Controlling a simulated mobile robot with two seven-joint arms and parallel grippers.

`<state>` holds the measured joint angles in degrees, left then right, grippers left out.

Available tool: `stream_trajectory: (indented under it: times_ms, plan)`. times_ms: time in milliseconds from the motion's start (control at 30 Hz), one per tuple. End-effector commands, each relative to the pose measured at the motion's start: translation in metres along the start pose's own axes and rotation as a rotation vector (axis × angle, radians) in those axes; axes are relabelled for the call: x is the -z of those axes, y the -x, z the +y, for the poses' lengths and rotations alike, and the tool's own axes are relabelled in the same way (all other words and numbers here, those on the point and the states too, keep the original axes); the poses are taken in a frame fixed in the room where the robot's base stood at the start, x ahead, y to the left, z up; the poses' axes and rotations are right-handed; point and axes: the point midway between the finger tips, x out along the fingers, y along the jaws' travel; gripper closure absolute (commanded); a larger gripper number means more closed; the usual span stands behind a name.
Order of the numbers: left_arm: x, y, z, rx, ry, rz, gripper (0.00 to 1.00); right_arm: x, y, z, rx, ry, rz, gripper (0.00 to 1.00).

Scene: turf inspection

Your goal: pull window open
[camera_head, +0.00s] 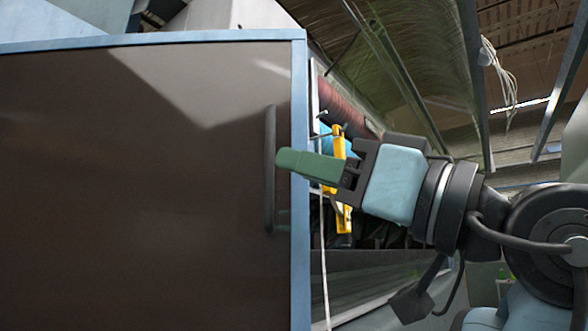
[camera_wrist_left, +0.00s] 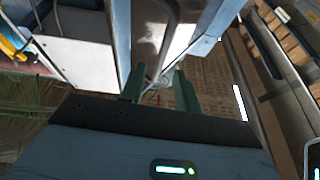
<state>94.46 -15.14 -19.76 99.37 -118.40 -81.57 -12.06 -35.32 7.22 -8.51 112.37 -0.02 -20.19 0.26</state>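The window (camera_head: 130,170) is a large dark brown panel with a light blue frame, filling the left of the head view. Its dark vertical handle (camera_head: 270,170) stands near the panel's right edge. My left gripper (camera_head: 282,161), with green fingers, reaches in from the right, its tips at the handle's right side. In the left wrist view, the fingers of the gripper (camera_wrist_left: 159,84) are spread apart. The handle (camera_wrist_left: 172,35) shows as a grey bar running down toward the gap between them. I cannot tell whether they touch it. My right gripper is not in view.
A yellow object (camera_head: 341,180) hangs behind the gripper, beside the window's frame. White cables (camera_head: 500,75) hang from the beams at upper right.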

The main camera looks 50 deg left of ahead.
Motion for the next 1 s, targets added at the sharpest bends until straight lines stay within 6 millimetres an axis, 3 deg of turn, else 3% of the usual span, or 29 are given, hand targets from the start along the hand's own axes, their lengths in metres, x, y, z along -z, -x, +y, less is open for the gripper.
stream_trajectory:
  times_ms: [200, 467, 633, 733, 833, 1000]
  plan:
    - [0.000, 0.018, 0.000, 0.000, 0.000, 0.000, 0.68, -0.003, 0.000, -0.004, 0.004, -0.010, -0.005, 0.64]
    - [0.001, 0.018, -0.001, 0.001, 0.002, -0.001, 0.68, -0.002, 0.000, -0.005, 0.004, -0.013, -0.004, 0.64]
    - [-0.003, 0.021, 0.011, -0.022, -0.018, 0.017, 0.89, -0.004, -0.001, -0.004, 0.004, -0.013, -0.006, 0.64]
    - [-0.015, 0.028, 0.042, -0.083, -0.063, 0.061, 1.00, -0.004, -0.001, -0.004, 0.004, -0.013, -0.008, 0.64]
    - [-0.037, 0.044, 0.091, -0.192, -0.131, 0.130, 1.00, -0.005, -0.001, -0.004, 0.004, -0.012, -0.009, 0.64]
    - [-0.101, 0.084, 0.181, -0.432, -0.250, 0.247, 1.00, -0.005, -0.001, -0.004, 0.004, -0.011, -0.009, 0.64]
